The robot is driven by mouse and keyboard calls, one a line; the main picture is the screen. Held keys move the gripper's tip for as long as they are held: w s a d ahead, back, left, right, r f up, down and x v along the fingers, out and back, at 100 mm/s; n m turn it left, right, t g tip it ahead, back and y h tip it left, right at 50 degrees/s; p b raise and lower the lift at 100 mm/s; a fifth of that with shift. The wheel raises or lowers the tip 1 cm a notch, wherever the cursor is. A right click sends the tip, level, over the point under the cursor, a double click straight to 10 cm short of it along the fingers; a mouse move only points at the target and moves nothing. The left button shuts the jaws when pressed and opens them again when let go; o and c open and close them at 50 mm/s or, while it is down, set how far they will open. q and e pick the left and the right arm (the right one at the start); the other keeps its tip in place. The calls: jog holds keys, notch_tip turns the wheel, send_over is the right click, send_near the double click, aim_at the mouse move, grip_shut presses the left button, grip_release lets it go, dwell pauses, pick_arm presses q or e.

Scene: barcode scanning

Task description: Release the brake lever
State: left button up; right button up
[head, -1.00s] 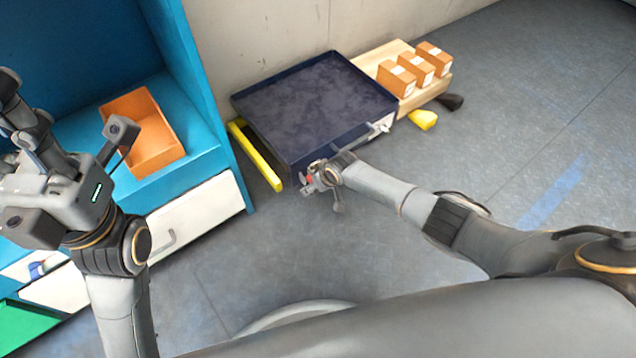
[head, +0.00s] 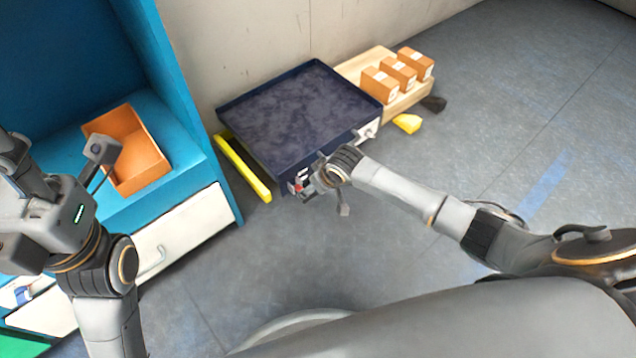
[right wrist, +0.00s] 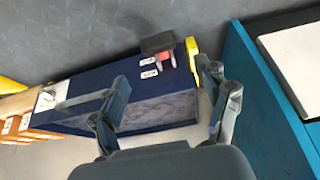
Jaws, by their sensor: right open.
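The dark blue flat-topped cart (head: 300,105) stands against the wall. A black and red lever (right wrist: 160,46), which looks like the brake lever, sits at the cart's near end beside white labels. Only a bit of its red part (head: 297,187) shows in the head view. My right gripper (head: 308,186) is at the cart's near corner. In the right wrist view, its fingers (right wrist: 165,80) are spread and empty, with the lever beyond the gap between them; I see no contact. My left gripper (head: 14,160) is raised at the left edge, partly cut off, so its jaws are unclear.
A blue shelf unit (head: 185,110) with an orange bin (head: 128,150) stands left of the cart. A yellow bar (head: 243,168) lies between them. Several brown boxes (head: 398,72) sit on a wooden platform (head: 366,62) beyond the cart. Grey floor is open at the right.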

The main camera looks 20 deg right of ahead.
jog(key=shift+v, duration=1.1)
jog(key=shift+a, duration=0.1)
